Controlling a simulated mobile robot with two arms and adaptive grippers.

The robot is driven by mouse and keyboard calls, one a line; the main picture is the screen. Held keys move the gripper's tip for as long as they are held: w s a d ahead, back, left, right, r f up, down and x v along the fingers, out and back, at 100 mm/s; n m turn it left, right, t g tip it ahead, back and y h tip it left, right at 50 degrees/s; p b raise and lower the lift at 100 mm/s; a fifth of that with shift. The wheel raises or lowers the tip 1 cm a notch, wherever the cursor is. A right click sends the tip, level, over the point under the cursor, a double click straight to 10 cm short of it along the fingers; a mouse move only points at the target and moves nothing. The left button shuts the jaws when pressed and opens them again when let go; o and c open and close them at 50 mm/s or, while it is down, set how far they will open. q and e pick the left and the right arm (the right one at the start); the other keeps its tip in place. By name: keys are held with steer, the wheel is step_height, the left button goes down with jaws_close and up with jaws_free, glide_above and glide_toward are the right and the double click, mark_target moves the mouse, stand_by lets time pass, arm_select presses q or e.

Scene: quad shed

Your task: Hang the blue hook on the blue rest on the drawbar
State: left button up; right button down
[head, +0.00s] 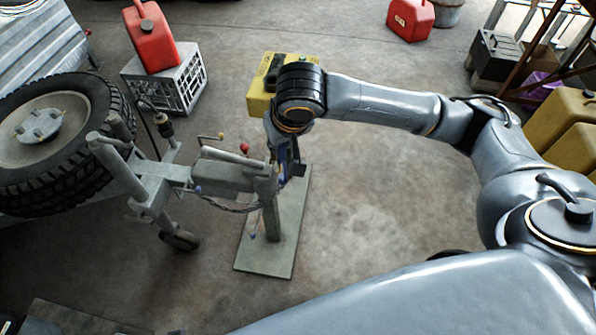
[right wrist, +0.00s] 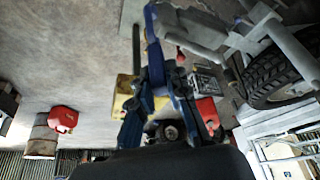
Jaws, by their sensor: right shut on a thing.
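The grey drawbar (head: 225,172) runs from the wheeled trailer toward a post on a flat base plate. A small blue tip (head: 197,189) on its near side looks like the blue rest. My right gripper (head: 287,168) is at the post end of the drawbar, reaching down and mostly hidden by its own wrist. In the right wrist view its fingers (right wrist: 160,85) are closed around a blue piece (right wrist: 152,35), seemingly the blue hook; its full shape is unclear. The gripper is to the right of the blue tip and apart from it. My left gripper is out of view.
A red-tipped rest (head: 245,148) and a yellow-tipped one (head: 220,136) stand on the drawbar's far side. A chain (head: 225,205) sags below it. A yellow can (head: 262,98) stands behind my right wrist. The floor right of the base plate (head: 265,262) is clear.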

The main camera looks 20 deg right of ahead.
steer(key=w+a+f+m+h, duration=0.1)
steer(key=w+a+f+m, duration=0.25)
steer(key=a, duration=0.65)
steer(key=w+a+f+m+h+b, duration=0.15)
steer(key=a+f, duration=0.25)
steer(key=a, duration=0.5)
steer(key=w+a+f+m, duration=0.3)
steer(key=a+f, duration=0.1)
steer(key=a, duration=0.6)
arm_select(q)
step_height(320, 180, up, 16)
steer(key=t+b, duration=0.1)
steer(key=b, duration=0.4)
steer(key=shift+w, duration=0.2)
arm_select(e)
steer(key=w+d+f, duration=0.2)
steer(key=w+d, duration=0.3)
steer(key=w, duration=0.1)
steer(key=shift+w+g, duration=0.25)
steer(key=shift+g, duration=0.15)
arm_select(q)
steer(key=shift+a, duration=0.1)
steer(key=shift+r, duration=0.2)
